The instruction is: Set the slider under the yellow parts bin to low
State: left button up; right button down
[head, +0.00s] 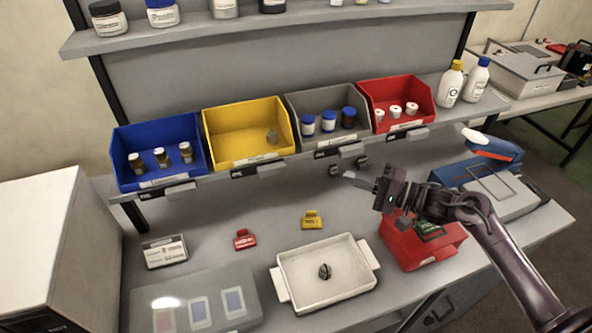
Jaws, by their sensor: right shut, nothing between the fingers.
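The yellow parts bin (235,138) stands on the raised shelf, second from the left, with a small grey cylinder inside at its right. Under its front, on the shelf edge, is a grey slider (272,169), with a dark label to its left. The slider sits toward the right of the label; its setting is too small to read. My right gripper (348,177) is shut and empty, in front of the shelf edge, right of and apart from that slider. It points left, below the grey bin. My left gripper is not in view.
Blue (135,143), grey (312,101) and red (393,92) bins flank the yellow one, with similar sliders below. A white tray (345,289) holding a small dark part, a red device (400,247) and small red and yellow tags lie on the bench below.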

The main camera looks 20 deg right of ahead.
aim_at(271, 170)
jog(key=shift+s, duration=0.1)
jog(key=p+x, duration=0.1)
jog(key=x, duration=0.4)
jog(key=p+x, duration=0.1)
jog(key=x, duration=0.4)
jog(key=shift+w+a+r, duration=0.1)
jog(key=shift+w+r, duration=0.1)
jog(key=shift+s+a+p, duration=0.1)
jog(key=shift+a+p, duration=0.8)
jog(key=shift+a, duration=0.35)
jog(key=shift+s+a+f, duration=0.1)
jog(key=shift+a+f, duration=0.05)
jog(key=shift+a, duration=0.5)
